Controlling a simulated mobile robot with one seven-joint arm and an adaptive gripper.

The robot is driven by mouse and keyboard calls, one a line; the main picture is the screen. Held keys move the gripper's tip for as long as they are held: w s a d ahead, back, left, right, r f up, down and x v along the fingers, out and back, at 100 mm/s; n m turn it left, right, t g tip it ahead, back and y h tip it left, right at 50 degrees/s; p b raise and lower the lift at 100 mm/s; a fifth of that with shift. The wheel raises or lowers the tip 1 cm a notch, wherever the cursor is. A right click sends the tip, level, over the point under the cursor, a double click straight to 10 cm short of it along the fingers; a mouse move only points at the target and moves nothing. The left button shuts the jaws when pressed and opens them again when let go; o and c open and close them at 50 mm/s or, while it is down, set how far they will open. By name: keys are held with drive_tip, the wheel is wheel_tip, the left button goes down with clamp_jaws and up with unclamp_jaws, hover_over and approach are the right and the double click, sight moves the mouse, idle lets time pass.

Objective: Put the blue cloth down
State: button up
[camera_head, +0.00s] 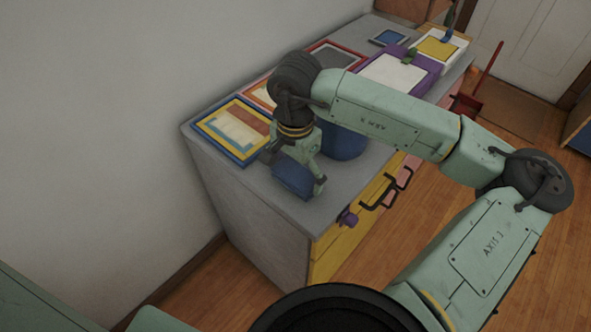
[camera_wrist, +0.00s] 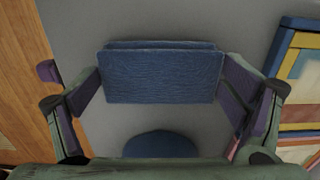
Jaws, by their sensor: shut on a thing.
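The blue cloth (camera_head: 291,181) is a thick folded block at the near end of the grey cabinet top (camera_head: 240,191). It also shows in the wrist view (camera_wrist: 162,75), spanning the space between the two fingers. My gripper (camera_head: 297,172) points down over the cabinet top and is shut on the cloth from both sides. In the wrist view my gripper (camera_wrist: 160,85) has purple-padded fingers at the cloth's left and right ends. The cloth is at or just above the surface; I cannot tell whether it touches.
A blue rounded object (camera_head: 343,143) stands just behind the cloth, partly hidden by my arm. A blue-and-yellow frame (camera_head: 232,130) lies to the left; more frames and a purple-edged one (camera_head: 394,73) lie farther back. A purple knob (camera_head: 348,217) sticks out at the front.

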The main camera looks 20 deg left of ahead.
sight(295, 176)
drive_tip(key=shift+f, duration=0.2)
drive_tip(key=o, duration=0.8)
drive_tip(key=shift+c, duration=0.2)
drive_tip(key=shift+r, duration=0.1)
drive_tip(key=shift+r, duration=0.1)
drive_tip(key=shift+r, duration=0.2)
wheel_tip(295, 176, up, 12)
drive_tip(key=b, duration=0.2)
drive_tip(key=shift+f+b, duration=0.15)
drive_tip(key=shift+b, duration=0.15)
